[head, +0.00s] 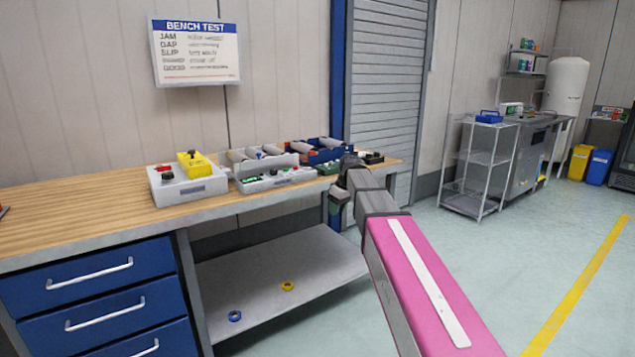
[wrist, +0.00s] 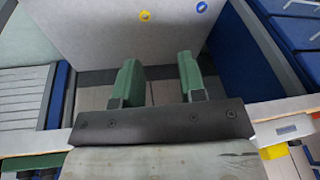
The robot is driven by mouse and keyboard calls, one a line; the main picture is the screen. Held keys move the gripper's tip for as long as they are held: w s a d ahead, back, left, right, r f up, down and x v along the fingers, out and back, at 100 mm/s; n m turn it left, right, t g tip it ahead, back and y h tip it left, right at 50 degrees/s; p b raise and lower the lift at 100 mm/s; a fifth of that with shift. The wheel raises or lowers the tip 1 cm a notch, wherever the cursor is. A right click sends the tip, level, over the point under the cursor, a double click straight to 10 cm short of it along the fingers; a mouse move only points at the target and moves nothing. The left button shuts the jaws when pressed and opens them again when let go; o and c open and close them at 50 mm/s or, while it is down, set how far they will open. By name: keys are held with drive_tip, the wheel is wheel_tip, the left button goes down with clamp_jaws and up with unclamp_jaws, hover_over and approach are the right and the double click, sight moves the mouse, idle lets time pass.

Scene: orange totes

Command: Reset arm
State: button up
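My arm reaches forward from the lower right of the head view, its pink link over the floor. My gripper (head: 337,205) is at the right end of the workbench (head: 85,205), beside its edge. The arm partly hides it there. In the wrist view my gripper (wrist: 157,78) shows two green fingers set apart with nothing between them, so it is open and empty. The lower shelf (wrist: 225,45) lies beyond the fingers, with a yellow ring (wrist: 145,15) and a blue ring (wrist: 201,7) on it.
Grey bins (head: 275,180), a blue tote (head: 322,155) and a white box with a yellow block (head: 194,164) stand on the bench near my gripper. Blue drawers (head: 130,320) are at left. Open floor (head: 440,255) lies right of the bench; a wire rack (head: 480,170) stands farther back.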

drive_tip(key=s+d+f+m+h, duration=0.1)
drive_tip(key=s+d+f+m, duration=0.4)
drive_tip(key=s+f, duration=0.7)
drive_tip(key=s+d+f+m+h, duration=0.1)
drive_tip(key=s+d+f+m, duration=0.3)
drive_tip(key=s+f, duration=0.9)
drive_tip(key=d, duration=0.2)
drive_tip(key=shift+s+d+m+g+h, duration=0.3)
drive_tip(key=shift+d+m+g+h, duration=0.1)
